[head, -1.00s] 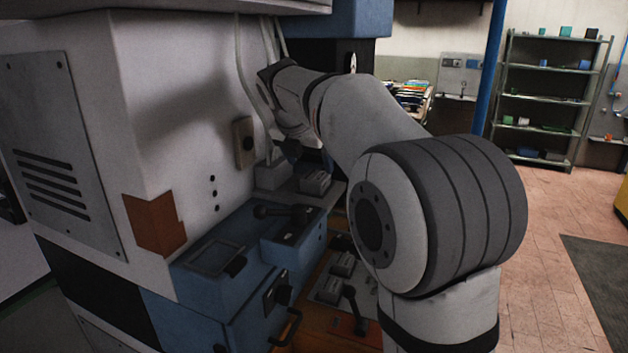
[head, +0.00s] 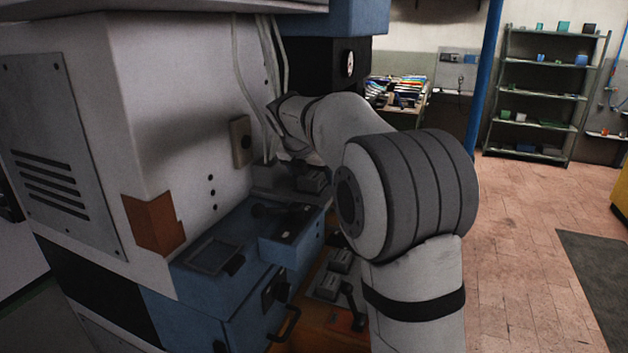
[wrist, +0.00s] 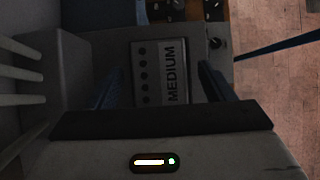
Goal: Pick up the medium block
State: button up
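The medium block (wrist: 148,73) is a grey block with the word MEDIUM and a row of dark holes on its upper face. In the wrist view it lies between the two dark blue fingers of my gripper (wrist: 161,70), with a gap on each side. My gripper is open and points down over it. How far the fingertips reach down beside the block is hard to tell.
The white press wall (head: 190,110) stands close on the left, with thin hoses (head: 246,80) hanging by my wrist. A blue housing with a black lever (head: 275,211) is in front. More grey blocks (head: 340,262) lie lower, near another lever. Open floor is at right.

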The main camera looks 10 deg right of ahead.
jog(key=c, duration=1.3)
